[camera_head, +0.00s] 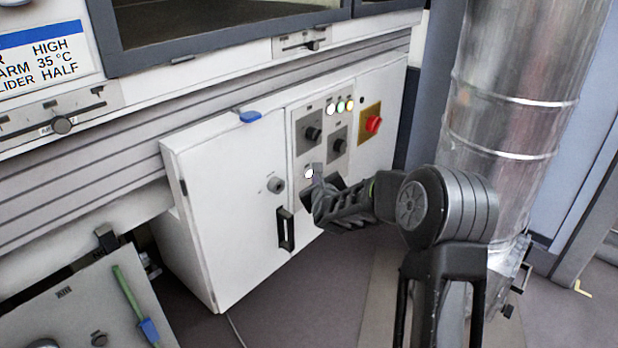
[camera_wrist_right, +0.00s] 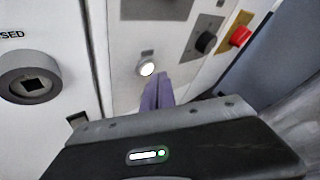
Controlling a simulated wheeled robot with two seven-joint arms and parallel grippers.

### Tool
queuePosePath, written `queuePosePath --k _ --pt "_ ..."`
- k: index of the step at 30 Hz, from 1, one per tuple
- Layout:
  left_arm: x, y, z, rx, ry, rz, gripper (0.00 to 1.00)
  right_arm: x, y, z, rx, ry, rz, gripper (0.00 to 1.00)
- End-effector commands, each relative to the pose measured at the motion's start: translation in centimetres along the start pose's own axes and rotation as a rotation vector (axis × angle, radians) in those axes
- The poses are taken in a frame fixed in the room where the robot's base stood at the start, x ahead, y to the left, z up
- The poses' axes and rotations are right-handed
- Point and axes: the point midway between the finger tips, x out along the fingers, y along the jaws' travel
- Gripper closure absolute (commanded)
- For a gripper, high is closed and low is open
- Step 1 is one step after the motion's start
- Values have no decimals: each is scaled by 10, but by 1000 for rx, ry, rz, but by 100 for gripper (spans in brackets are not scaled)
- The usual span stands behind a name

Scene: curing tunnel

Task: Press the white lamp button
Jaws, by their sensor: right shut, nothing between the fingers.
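The white lamp button (camera_head: 309,173) glows on the lower part of the grey panel of the white cabinet, below the black knobs. In the right wrist view the lit button (camera_wrist_right: 146,68) sits just beyond and slightly left of the fingertips. My right gripper (camera_head: 318,172) reaches in from the right, its fingertips close beside the button. Its fingers (camera_wrist_right: 160,80) are shut together with nothing between them. I cannot tell whether the tips touch the panel. My left gripper is not in view.
Black knobs (camera_head: 313,134), several small lamps (camera_head: 341,106) and a red emergency button (camera_head: 373,124) are above the button. A black door handle (camera_head: 285,230) sticks out at lower left. A large metal duct (camera_head: 503,110) stands at right, close to my arm.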

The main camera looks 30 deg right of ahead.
Motion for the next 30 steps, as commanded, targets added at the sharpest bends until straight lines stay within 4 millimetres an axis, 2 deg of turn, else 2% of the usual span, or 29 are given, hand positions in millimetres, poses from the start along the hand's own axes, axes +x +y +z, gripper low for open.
queuePosePath --k 14,30 --pt "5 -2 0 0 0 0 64 -3 -2 -3 0 0 0 100" --pt "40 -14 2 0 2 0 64 -34 -25 -28 0 1 0 100"
